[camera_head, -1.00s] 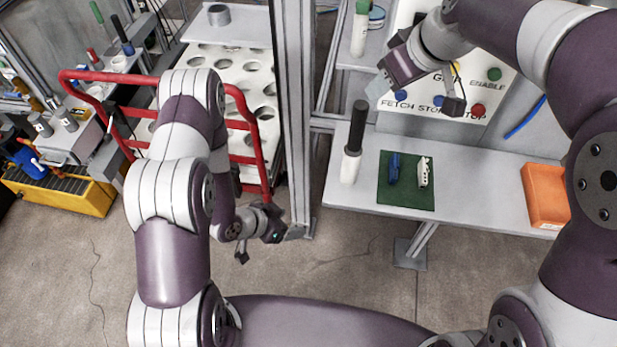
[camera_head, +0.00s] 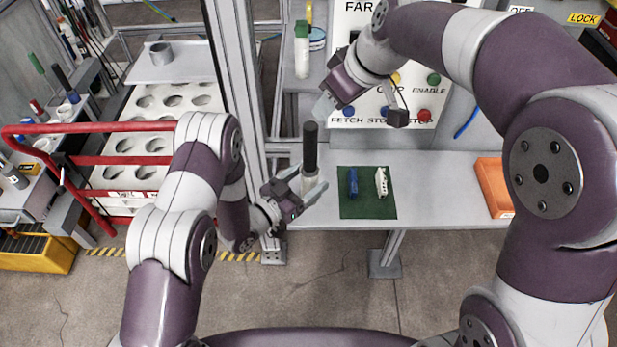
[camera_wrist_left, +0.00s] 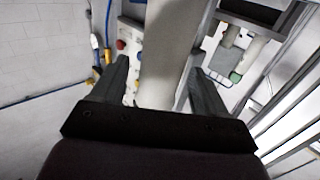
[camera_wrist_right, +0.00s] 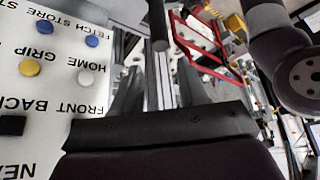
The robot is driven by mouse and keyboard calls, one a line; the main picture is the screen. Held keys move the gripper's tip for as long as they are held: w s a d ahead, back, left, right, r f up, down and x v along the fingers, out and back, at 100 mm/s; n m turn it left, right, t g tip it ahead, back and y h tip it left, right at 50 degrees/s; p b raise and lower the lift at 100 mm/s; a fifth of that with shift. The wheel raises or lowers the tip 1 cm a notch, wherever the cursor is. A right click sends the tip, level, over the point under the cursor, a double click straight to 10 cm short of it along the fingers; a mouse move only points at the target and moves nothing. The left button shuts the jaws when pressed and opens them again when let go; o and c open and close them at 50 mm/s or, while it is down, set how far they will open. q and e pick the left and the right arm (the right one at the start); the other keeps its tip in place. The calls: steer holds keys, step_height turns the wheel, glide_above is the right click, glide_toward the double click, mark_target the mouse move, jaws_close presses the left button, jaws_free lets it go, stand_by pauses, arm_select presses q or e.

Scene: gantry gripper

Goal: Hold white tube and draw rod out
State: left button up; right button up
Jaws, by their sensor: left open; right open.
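The white tube (camera_head: 309,179) stands upright on the grey shelf, with a black rod (camera_head: 310,146) standing up out of its top. My left gripper (camera_head: 312,177) is open with its fingers on either side of the tube. In the left wrist view the pale tube (camera_wrist_left: 170,55) fills the space between the two fingers; contact cannot be told. My right gripper (camera_head: 362,110) is open and empty, above and to the right of the rod in the head view. A dark rod (camera_wrist_right: 157,25) shows beyond its fingertips in the right wrist view.
A green mat (camera_head: 367,207) holds a blue part (camera_head: 352,182) and a white part (camera_head: 382,182). An orange bin (camera_head: 493,187) is at the right. A button panel (camera_head: 420,75) stands behind my right gripper. A metal post (camera_head: 236,80) rises left of the tube.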

arm_select(q)
steer(key=shift+w+d, duration=0.4)
